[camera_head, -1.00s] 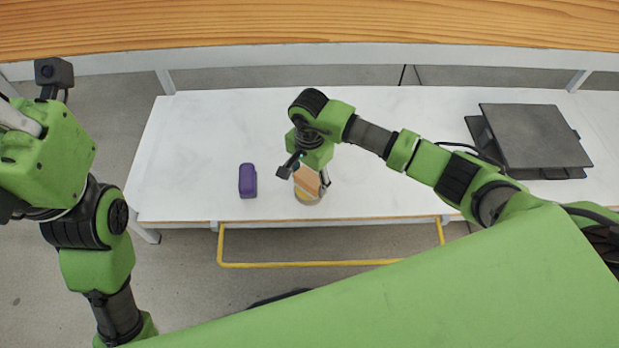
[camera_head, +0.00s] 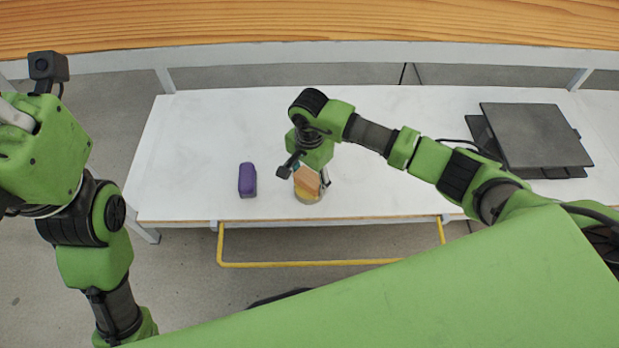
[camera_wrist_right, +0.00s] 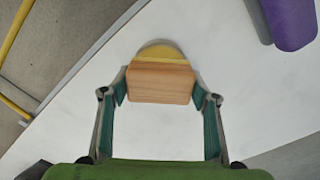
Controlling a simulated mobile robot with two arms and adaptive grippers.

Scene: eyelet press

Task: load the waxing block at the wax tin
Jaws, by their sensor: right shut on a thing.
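My right gripper (camera_head: 311,180) is shut on a wooden waxing block (camera_head: 307,182). In the right wrist view the block (camera_wrist_right: 160,83) sits between the two fingers (camera_wrist_right: 160,95). The round wax tin, with yellow wax (camera_head: 307,196) inside a grey rim, is on the white table directly under the block. The wax also shows past the block's far edge in the right wrist view (camera_wrist_right: 160,50). The block hides much of the tin, and I cannot tell whether it touches the wax. My left arm is at the far left, its fingers out of view.
A purple object (camera_head: 247,180) lies on the white table (camera_head: 210,130), left of the tin. A dark flat device (camera_head: 535,135) is at the table's right side. A yellow rail (camera_head: 310,264) runs below the front edge. The table's back left is clear.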

